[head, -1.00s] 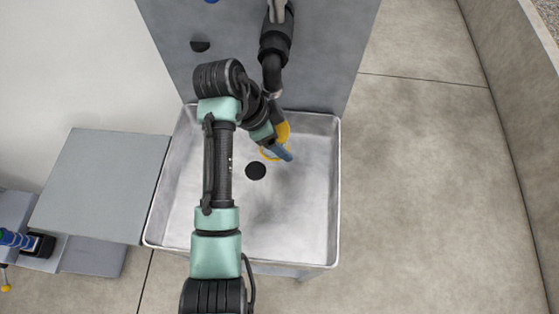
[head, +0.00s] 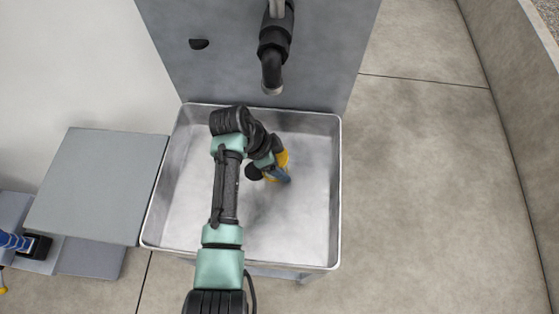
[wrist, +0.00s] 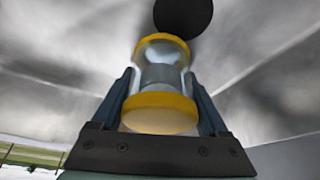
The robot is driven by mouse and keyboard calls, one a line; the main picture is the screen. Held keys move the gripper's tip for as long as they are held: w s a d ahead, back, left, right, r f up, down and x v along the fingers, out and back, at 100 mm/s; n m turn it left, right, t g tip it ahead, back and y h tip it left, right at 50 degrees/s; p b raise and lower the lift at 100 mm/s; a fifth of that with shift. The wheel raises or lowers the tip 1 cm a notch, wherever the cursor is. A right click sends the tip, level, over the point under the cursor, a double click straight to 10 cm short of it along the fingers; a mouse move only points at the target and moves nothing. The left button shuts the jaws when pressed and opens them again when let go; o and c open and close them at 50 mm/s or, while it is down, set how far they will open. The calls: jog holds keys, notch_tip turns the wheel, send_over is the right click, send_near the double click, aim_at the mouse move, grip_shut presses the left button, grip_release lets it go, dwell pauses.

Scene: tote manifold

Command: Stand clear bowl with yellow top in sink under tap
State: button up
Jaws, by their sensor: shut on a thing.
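The clear bowl with yellow top (wrist: 160,80) is between my gripper's fingers in the wrist view, with a yellow band at each end and a clear middle. My gripper (wrist: 160,92) is shut on it. In the head view my gripper (head: 283,173) is over the sink basin, and only a yellow part of the bowl (head: 283,157) shows beside it; my arm hides the rest. I cannot tell whether the bowl touches the sink floor. The metal sink (head: 310,215) lies below. The dark tap (head: 272,70) is at the sink's back edge, farther back than my gripper.
A grey panel (head: 330,50) stands behind the sink with a dark knob (head: 199,44) on it. A grey table (head: 100,185) adjoins the sink's left side. A blue and black tool (head: 30,243) lies at far left. The sink's right half is clear.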

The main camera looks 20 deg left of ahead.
jog(key=shift+f, duration=0.15)
jog(key=o, duration=1.4)
jog(key=p+v, duration=0.1)
jog(key=v, duration=1.1)
